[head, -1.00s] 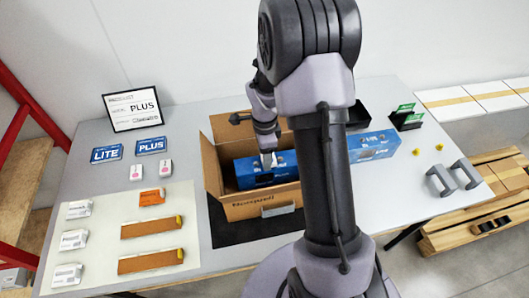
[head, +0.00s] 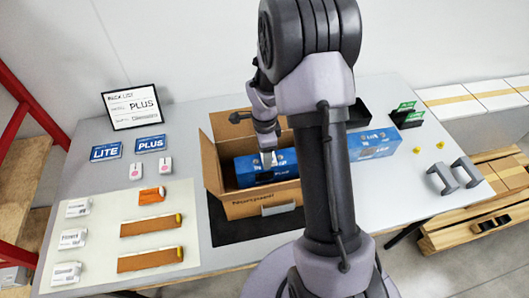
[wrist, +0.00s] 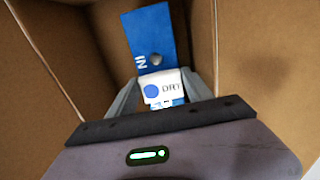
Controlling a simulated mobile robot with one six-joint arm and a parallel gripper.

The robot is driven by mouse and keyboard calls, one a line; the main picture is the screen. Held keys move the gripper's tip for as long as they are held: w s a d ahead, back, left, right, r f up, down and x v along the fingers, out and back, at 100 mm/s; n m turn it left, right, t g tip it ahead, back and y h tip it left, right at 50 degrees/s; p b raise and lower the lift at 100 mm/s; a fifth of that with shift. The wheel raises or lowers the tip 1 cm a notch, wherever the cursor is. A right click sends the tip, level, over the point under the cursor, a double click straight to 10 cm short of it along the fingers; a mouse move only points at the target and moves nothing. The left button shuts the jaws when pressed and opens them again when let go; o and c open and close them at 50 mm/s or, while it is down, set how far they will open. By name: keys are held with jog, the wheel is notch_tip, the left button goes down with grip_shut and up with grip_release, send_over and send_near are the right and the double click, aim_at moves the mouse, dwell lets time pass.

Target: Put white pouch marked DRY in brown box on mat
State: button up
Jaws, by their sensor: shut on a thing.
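The brown box (head: 262,206) stands open on the dark mat (head: 228,232) at the middle of the table. A blue unit (head: 283,163) lies inside it and also shows in the wrist view (wrist: 148,32). My gripper (head: 268,160) reaches down into the box. In the wrist view my gripper (wrist: 163,98) is shut on the white pouch (wrist: 172,84), which bears a blue dot and the letters DRY. The pouch is between the fingers, over the blue unit. I cannot tell whether it touches the unit or the box floor.
Two white items with pink marks (head: 136,171) lie left of the box. A pale mat (head: 100,226) holds several white packs, an orange pack (head: 151,195) and brown strips. A blue unit (head: 374,144) and grey handles (head: 455,175) are at right. My arm hides part of the table.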

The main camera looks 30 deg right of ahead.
jog(key=shift+f+b, duration=0.3)
jog(key=shift+b, duration=0.05)
dwell(0.3)
jog(key=o, duration=1.4)
notch_tip(320, 180, up, 12)
jog(key=p, duration=0.7)
jog(key=shift+p, duration=0.35)
